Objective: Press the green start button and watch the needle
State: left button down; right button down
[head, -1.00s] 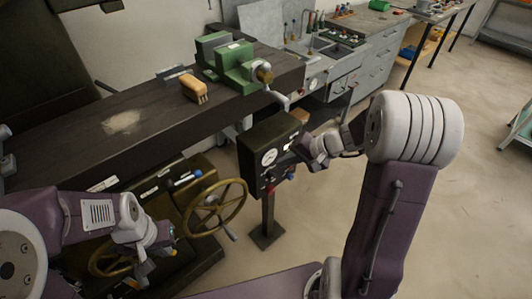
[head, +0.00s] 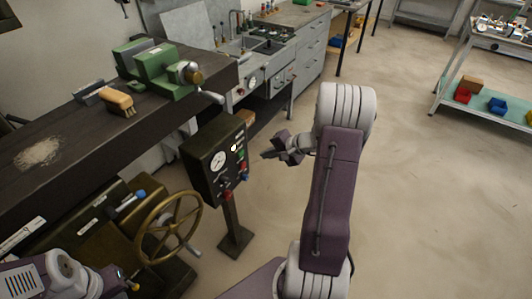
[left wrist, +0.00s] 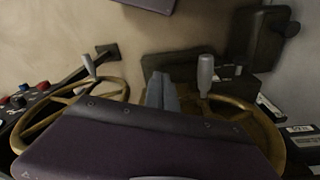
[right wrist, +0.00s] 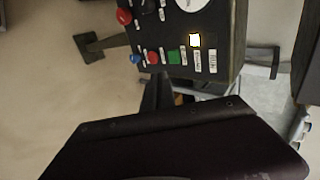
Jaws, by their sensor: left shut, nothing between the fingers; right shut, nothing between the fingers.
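The dark control box (head: 203,173) stands on a post beside the workbench. Its white dial (head: 217,161) faces me in the head view; the needle is too small to read. My right gripper (head: 268,154) is shut and empty, a little to the right of the panel face. Its fingers (right wrist: 158,78) show just below the green and red buttons. My left gripper (left wrist: 162,82) is shut and empty near the handwheels.
A brass handwheel (head: 170,228) stands left of the box. The workbench (head: 75,150) holds a green vise (head: 160,68) and a brush (head: 117,101). A shelf rack (head: 490,108) stands far right. The floor between is clear.

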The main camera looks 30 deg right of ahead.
aim_at(242, 155)
jog(key=w+a+f, duration=0.1)
jog(key=w, duration=0.1)
jog(key=w+a+f, duration=0.1)
jog(key=w, duration=0.2)
jog(key=w+a+f+p, duration=0.1)
jog(key=w+f, duration=0.1)
jog(key=w, duration=0.1)
jog(key=shift+a+f, duration=0.1)
jog(key=shift+a, duration=0.05)
